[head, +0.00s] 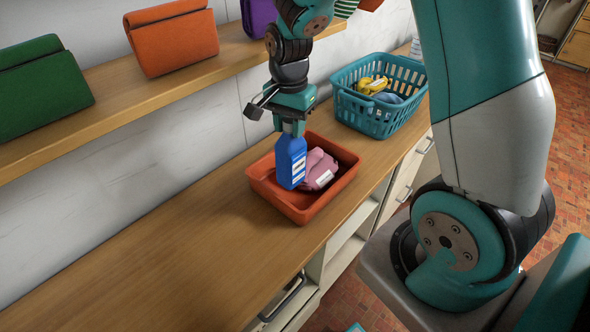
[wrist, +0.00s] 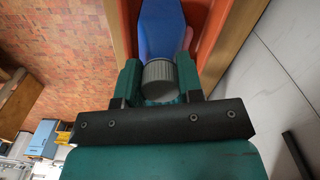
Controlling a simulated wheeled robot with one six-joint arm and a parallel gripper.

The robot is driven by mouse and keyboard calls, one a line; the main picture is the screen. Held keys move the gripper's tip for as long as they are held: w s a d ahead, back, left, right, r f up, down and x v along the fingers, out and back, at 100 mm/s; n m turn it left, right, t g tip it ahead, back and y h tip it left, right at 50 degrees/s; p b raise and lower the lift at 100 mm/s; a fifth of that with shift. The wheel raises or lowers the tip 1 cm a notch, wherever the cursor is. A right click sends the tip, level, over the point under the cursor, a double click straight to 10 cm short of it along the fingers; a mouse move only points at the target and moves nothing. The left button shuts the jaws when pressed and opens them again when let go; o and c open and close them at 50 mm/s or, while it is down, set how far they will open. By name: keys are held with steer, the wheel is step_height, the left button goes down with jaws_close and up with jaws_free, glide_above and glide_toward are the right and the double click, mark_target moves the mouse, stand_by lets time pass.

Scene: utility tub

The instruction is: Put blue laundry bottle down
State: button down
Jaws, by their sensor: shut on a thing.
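The blue laundry bottle (head: 290,162) hangs upright below my gripper (head: 292,127) in the head view, over the left part of an orange tub (head: 340,153). My gripper is shut on the bottle's cap end. In the wrist view, the bottle (wrist: 162,30) extends away from the fingers, and its grey ridged cap (wrist: 159,80) sits between the jaws of my gripper (wrist: 160,84). A pink item (head: 318,170) with a white label lies in the tub, right of the bottle. I cannot tell whether the bottle's base touches the tub floor.
A teal basket (head: 352,113) with yellow and blue items stands behind the tub on the wooden counter (head: 150,255). The counter's left part is clear. A wall shelf (head: 120,107) holds folded green, orange and purple bundles above the counter.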

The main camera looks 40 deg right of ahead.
mark_target(289, 143)
step_height(289, 143, down, 5)
steer(key=shift+w+a+f+p, duration=0.1)
steer(key=shift+p, duration=0.45)
steer(key=shift+f+p, duration=0.5)
steer(key=shift+f, duration=1.75)
